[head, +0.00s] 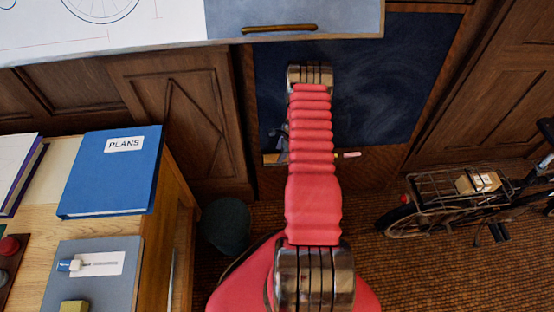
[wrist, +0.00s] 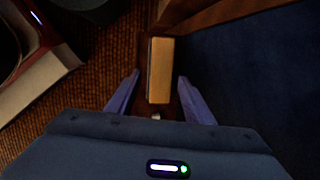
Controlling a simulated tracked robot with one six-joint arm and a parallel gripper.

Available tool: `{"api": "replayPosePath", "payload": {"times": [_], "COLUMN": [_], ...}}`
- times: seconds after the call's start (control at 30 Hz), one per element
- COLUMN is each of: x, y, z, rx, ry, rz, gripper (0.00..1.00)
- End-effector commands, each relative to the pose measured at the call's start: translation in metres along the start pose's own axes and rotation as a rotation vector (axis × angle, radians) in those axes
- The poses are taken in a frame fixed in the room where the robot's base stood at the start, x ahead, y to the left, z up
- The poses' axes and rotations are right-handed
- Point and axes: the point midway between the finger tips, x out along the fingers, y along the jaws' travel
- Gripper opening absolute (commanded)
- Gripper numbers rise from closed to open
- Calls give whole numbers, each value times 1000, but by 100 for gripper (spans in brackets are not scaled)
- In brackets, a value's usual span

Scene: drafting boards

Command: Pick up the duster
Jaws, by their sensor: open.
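The duster (wrist: 160,68), a long block with a tan top, lies on the narrow wooden ledge under the dark chalkboard in the wrist view. My gripper (wrist: 159,78) is open, with one finger on each side of the block's near part. The fingers look apart from it, and I cannot tell how far above it they are. In the head view my red arm reaches down in front of the chalkboard (head: 390,75) and hides most of my gripper and the duster.
The ledge (head: 385,153) carries a pinkish chalk stick (head: 349,154) right of my arm. A dark bin (head: 225,222) stands on the floor at left, beside a desk with a blue PLANS binder (head: 110,175). A bicycle (head: 440,203) is at right. A drafting board overhangs above.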

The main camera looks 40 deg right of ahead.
Motion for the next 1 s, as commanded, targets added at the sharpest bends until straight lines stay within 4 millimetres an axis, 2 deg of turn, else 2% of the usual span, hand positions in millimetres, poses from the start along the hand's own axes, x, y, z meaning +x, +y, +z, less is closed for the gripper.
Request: {"api": "replayPosePath", "payload": {"times": [0.5,1.0], "x": [43,45], "y": [5,6], "z": [-16,-16], "rx": [18,17], "ry": [2,2], "rz": [-4,-4], "gripper": [47,47]}}
